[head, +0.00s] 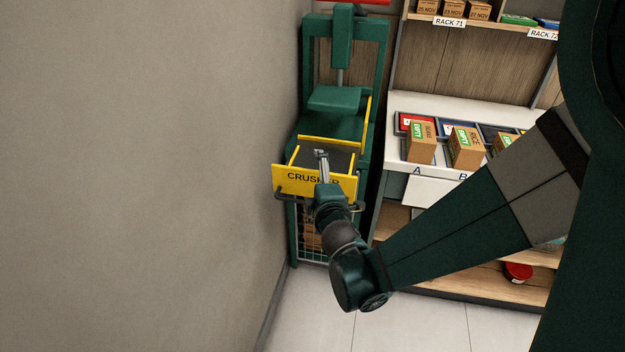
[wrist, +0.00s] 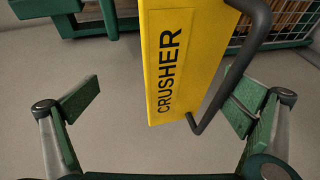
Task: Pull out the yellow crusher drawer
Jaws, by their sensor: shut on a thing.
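The yellow crusher drawer (head: 290,180) juts out of the green crusher frame at left, with its dark inside showing from above. Its front panel, lettered CRUSHER, fills the middle of the wrist view (wrist: 185,60). A dark bar handle (wrist: 235,84) runs along the panel's lower side. My gripper (head: 322,170) is at the drawer front, one finger reaching over the panel's top edge. In the wrist view my gripper (wrist: 163,98) is shut on the drawer, with its fingers wide apart on either side of the panel and the right one by the handle. The exact contact is hidden.
The green crusher frame (head: 312,50) stands close against the grey wall (head: 150,170). A white shelf counter (head: 405,183) with boxes (head: 421,142) is just to its right. The tiled floor (head: 330,310) in front is clear.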

